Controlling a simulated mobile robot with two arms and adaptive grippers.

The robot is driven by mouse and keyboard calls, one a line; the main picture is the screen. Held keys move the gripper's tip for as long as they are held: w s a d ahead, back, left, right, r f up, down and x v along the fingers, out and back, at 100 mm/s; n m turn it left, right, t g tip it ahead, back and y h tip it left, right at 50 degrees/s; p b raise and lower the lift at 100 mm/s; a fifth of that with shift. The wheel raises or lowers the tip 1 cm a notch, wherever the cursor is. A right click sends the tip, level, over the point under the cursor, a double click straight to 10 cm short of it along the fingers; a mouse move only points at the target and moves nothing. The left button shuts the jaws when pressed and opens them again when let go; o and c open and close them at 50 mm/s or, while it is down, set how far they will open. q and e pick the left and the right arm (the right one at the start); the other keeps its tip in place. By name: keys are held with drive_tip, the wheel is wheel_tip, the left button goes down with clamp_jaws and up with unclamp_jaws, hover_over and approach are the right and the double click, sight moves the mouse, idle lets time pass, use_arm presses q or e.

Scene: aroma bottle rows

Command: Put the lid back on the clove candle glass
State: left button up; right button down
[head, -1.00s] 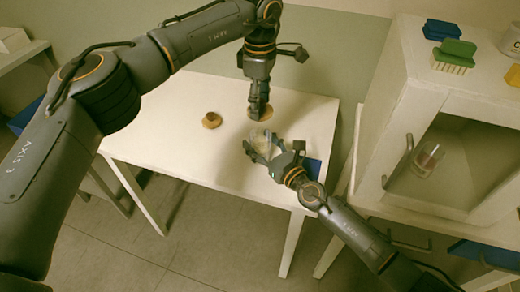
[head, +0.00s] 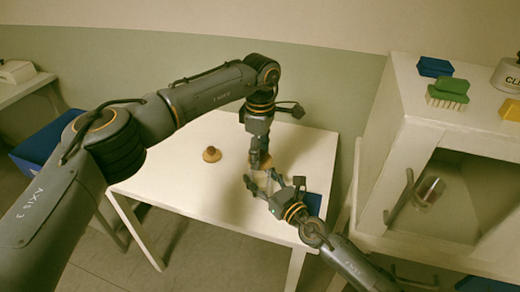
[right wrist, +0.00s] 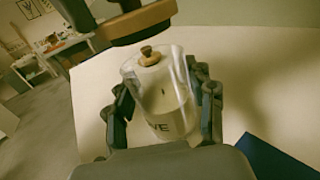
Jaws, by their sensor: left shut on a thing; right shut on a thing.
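The clove candle glass (right wrist: 165,100) is clear, with a pale filling and a label ending in "VE". My right gripper (head: 264,184) is shut around its sides above the white table. My left gripper (head: 260,150) points down, shut on a wooden lid (right wrist: 140,24). This lid is held just above the glass rim, apart from it in the right wrist view and slightly to the left. A second wooden lid with a dark knob (head: 211,154) rests on the table; it also shows behind the glass in the right wrist view (right wrist: 150,58). The glass is mostly hidden in the head view.
The white table (head: 180,185) is clear around the second lid. A blue flat thing (head: 313,204) lies at its right edge. A cabinet (head: 408,150) at right holds a glass (head: 429,191) in its open compartment; a blue block and green brush (head: 449,91) stand on top.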

use_arm(q)
drive_tip(key=shift+f, duration=0.85)
drive_tip(key=shift+f, duration=0.7)
drive_tip(key=o, duration=1)
drive_tip(key=shift+r, duration=0.1)
wheel_tip(320, 180, up, 12)
drive_tip(key=shift+f, duration=0.1)
